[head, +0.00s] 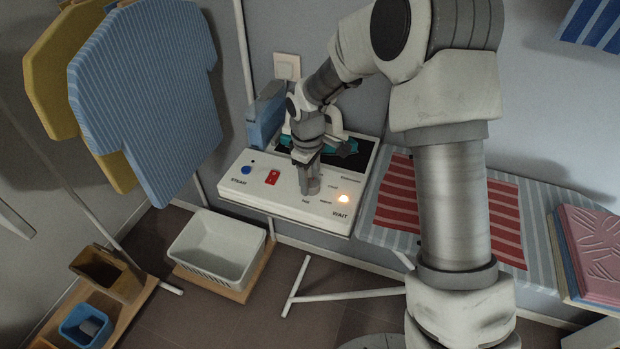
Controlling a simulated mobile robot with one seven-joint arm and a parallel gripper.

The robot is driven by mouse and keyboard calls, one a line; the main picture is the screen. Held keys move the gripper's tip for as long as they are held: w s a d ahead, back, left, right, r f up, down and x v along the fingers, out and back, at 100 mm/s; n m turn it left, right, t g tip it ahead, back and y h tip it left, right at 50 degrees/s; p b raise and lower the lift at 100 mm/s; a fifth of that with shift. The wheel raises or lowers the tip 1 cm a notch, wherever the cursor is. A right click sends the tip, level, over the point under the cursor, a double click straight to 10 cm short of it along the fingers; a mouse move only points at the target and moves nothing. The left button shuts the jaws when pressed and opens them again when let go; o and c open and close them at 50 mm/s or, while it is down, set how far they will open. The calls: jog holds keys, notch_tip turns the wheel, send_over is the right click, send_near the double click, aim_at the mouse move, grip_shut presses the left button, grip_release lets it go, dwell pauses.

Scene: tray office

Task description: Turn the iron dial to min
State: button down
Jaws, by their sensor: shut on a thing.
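The iron station (258,196) is a white panel against the back wall, with small print around its dial. My gripper (311,188) points down at the panel, shut on the iron dial. The fingers hide most of the dial, so I cannot tell which mark it points to. A red switch (272,177) and a blue button (246,170) lie to the left, near the word STEAM. A teal iron (340,147) sits behind my gripper, partly hidden.
A striped ironing board (525,208) with a red striped cloth (398,196) extends right. Folded cloths (594,250) are stacked at its right end. A blue container (264,118) stands behind the panel. A white basket (217,247) stands below it. Shirts (148,85) hang at the left.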

jog(key=shift+c, duration=1.6)
grip_release()
jog(key=shift+r, duration=0.1)
notch_tip(320, 180, up, 17)
jog(key=p, duration=0.1)
jog(key=shift+s+a+r, duration=0.15)
jog(key=shift+s+a, duration=0.1)
jog(key=shift+s, duration=0.15)
